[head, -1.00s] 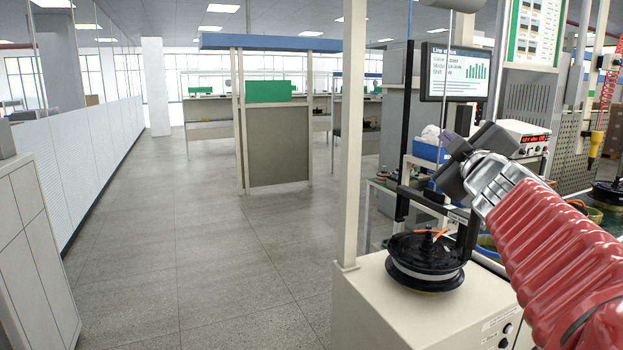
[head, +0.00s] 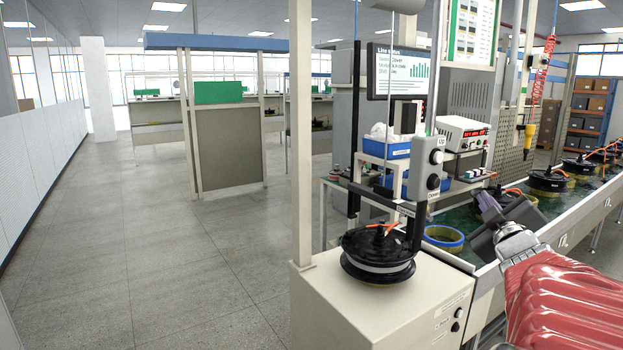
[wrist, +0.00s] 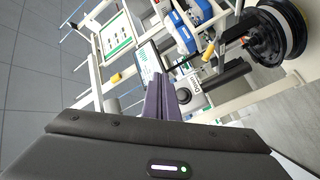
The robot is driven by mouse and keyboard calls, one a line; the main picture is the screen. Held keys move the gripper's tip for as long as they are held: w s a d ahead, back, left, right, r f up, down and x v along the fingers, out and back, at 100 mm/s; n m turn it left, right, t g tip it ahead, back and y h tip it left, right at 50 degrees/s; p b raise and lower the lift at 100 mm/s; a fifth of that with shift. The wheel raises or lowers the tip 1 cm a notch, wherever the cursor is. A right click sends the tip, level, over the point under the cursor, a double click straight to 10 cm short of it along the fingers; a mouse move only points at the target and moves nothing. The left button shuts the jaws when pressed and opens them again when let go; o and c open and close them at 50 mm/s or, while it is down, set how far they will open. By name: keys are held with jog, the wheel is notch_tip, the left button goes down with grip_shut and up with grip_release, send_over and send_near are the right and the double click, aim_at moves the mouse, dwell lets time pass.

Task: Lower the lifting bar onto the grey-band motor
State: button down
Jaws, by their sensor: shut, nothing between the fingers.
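The motor with the pale grey band (head: 378,256) sits on a cream cabinet, an orange wire on its dark top. It also shows in the wrist view (wrist: 280,32). The black lifting bar (head: 368,194) is raised above the motor, with a visible gap between them. A grey control box (head: 427,166) on the bar's right post carries two round dark knobs or buttons, marked Up above and Down below. My gripper (head: 484,204) is shut and empty, right of the box and apart from it. Its purple fingers (wrist: 161,98) show together in the wrist view.
The cream cabinet (head: 345,315) has small dark buttons on its right side. A conveyor (head: 570,212) with several motors runs at the right. A yellow-and-blue ring (head: 443,238) lies behind the cabinet. A cream post (head: 301,130) stands left of the motor. Open floor lies further left.

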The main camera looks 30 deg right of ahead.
aim_at(435, 183)
jog(key=shift+w, duration=0.15)
jog(key=w, duration=0.8)
jog(key=shift+w+a, duration=0.3)
jog(key=shift+a, duration=0.15)
dwell(2.0)
jog(key=shift+w, duration=0.35)
jog(key=shift+w+a+r, duration=0.1)
jog(key=shift+w, duration=0.45)
dwell(2.7)
jog(key=shift+s, duration=0.95)
jog(key=shift+s, duration=0.1)
